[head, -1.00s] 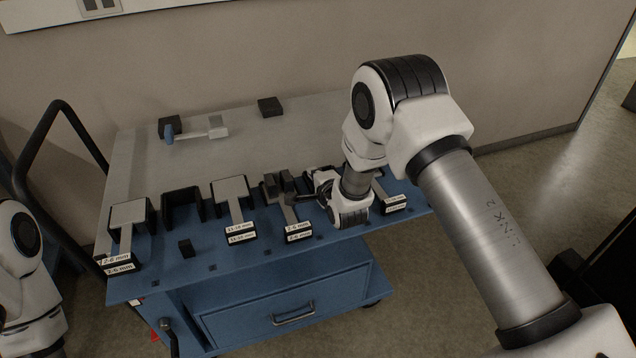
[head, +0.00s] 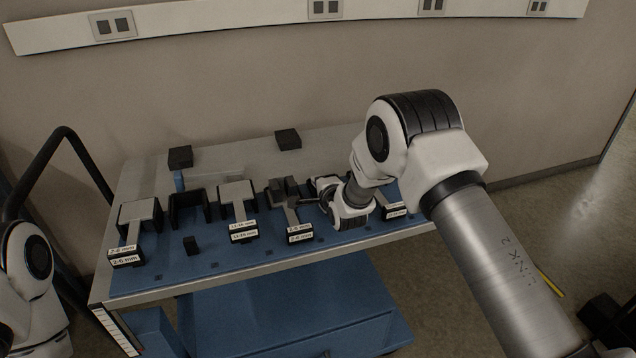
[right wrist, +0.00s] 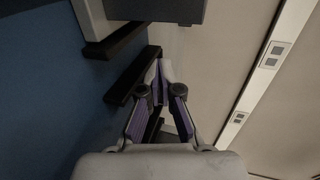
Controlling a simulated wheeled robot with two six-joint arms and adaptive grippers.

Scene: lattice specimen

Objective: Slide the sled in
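Several sleds with pale plates and white range labels stand in black holders along the cart: one at the left (head: 138,214), one in the middle (head: 238,195) and one labelled sled (head: 299,234) beside my right gripper. A black holder (head: 188,205) between the left and middle sleds has no plate in it. My right gripper (head: 306,200) is low over the cart, pointing left at the dark blocks of the third sled. In the right wrist view its purple-padded fingers (right wrist: 160,76) meet at the tips, with nothing clear between them. My left gripper is out of view.
The cart top (head: 335,147) has a blue front strip. Two black blocks, left (head: 180,157) and right (head: 288,139), stand at the back. A wall (head: 250,85) closes the rear.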

